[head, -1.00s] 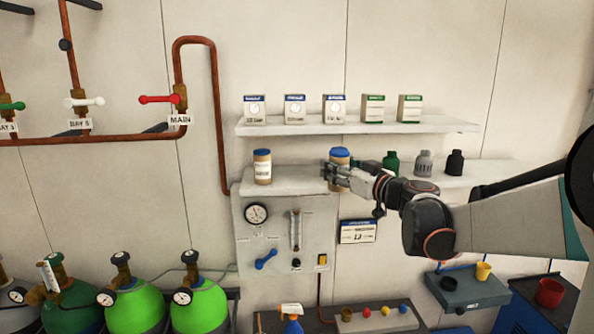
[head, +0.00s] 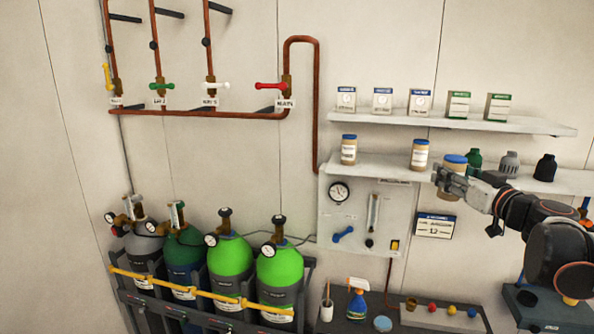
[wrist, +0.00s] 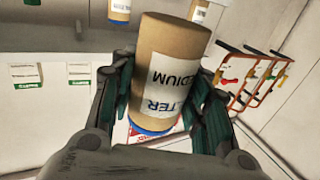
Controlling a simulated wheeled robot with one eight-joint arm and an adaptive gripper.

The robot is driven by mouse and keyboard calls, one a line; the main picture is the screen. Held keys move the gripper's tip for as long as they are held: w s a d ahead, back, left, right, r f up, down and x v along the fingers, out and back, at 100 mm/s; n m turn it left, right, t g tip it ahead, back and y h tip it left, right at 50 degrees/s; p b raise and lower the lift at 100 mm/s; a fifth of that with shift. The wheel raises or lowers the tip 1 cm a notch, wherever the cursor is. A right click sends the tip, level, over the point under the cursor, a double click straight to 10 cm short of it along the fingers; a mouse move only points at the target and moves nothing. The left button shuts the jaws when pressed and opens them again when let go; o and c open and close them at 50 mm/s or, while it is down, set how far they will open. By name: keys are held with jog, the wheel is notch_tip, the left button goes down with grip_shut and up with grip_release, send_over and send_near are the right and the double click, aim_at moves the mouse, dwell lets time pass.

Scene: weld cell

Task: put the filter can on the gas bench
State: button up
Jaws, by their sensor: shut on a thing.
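My gripper (head: 447,180) is shut on a filter can (head: 455,164), tan with a blue lid and a white label. The can is held in front of the shelf, apart from it. In the wrist view the filter can (wrist: 170,70) sits between both fingers, its label upside down in the picture. Two similar cans, one at the left (head: 348,150) and one further right (head: 419,155), stand on the lower shelf. A dark bench top (head: 345,322) lies below the gauge panel; I cannot tell for certain that it is the gas bench.
The bench carries a spray bottle (head: 356,300), a white cup (head: 326,310), a blue round item (head: 382,323) and a tray (head: 425,314) with small coloured balls. Gas cylinders (head: 230,262) stand in a rack at the left.

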jog(key=shift+s+a+f, duration=0.25)
jog(key=shift+s, duration=0.1)
jog(key=w+a+f+m+h, duration=0.1)
jog(key=w+a+f+h, duration=0.1)
jog(key=a+f, duration=0.6)
jog(key=w+a+f+m+h, duration=0.1)
jog(key=w+a+f, duration=0.3)
jog(key=a+f, duration=0.4)
notch_tip(320, 180, down, 4)
jog(key=shift+a+r+h, duration=0.1)
jog(key=shift+a+h, duration=0.15)
jog(key=shift+h, duration=0.15)
notch_tip(320, 180, down, 32)
jog(key=b, duration=3.2)
jog(key=shift+f, duration=0.2)
